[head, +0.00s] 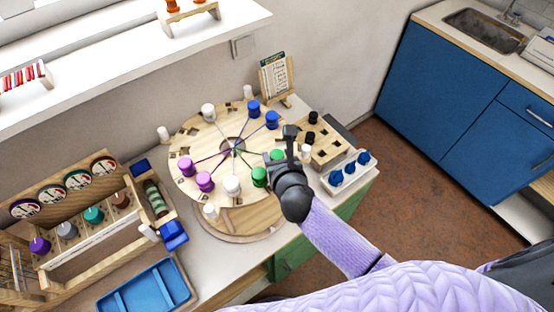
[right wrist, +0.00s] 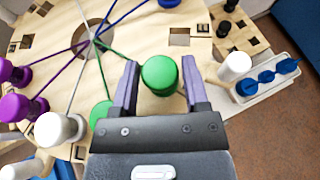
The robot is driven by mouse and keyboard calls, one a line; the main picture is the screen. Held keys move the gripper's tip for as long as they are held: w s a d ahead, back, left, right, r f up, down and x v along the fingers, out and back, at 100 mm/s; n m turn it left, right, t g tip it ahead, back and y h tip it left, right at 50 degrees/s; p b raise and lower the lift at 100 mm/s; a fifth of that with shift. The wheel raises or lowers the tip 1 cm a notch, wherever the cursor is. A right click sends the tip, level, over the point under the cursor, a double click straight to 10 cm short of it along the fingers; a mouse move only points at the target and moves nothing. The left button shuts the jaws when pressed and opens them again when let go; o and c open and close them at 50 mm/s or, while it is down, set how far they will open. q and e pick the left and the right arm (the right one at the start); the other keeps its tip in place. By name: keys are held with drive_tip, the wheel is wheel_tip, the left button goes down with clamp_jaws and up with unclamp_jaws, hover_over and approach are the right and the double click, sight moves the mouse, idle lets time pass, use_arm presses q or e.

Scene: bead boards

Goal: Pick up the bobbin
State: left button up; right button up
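The round wooden board (head: 225,118) holds several upright bobbins with threads running to its centre. My right gripper (head: 280,146) is over the board's right edge, its fingers on either side of a green bobbin (right wrist: 160,74). Narrow gaps show between fingers and bobbin, so the gripper is open. In the head view this bobbin (head: 276,155) is partly hidden by the gripper. A second green bobbin (head: 259,177) stands to the left, partly hidden by the gripper in the right wrist view (right wrist: 100,112). Purple (head: 205,181), blue (head: 272,119) and white bobbins (head: 232,185) stand around the board. My left gripper is out of view.
A wooden block with holes (head: 328,150) holding black pegs and a white tray (head: 348,178) with blue bobbins stand at the right. A wooden rack (head: 85,245) with spools and a blue tray (head: 150,290) are at the left. A card stand (head: 276,78) is behind the board.

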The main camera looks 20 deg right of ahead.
clamp_jaws()
